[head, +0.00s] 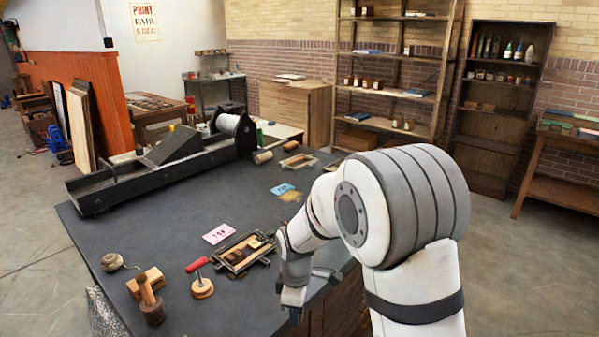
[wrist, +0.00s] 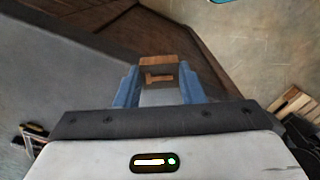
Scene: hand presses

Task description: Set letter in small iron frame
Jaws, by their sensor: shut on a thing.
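My gripper (head: 293,308) hangs low past the table's front right edge in the head view. In the wrist view its blue fingers (wrist: 158,92) are shut on a small wooden letter block (wrist: 158,62) with a raised mark, which I cannot read for sure. The block is hidden in the head view. A dark iron frame (head: 223,267) with wooden pieces inside lies on the table, left of my gripper, beside a pink card (head: 219,233). I cannot tell which is the small one.
A long press (head: 165,158) fills the back left. The table's middle (head: 150,215) is clear.

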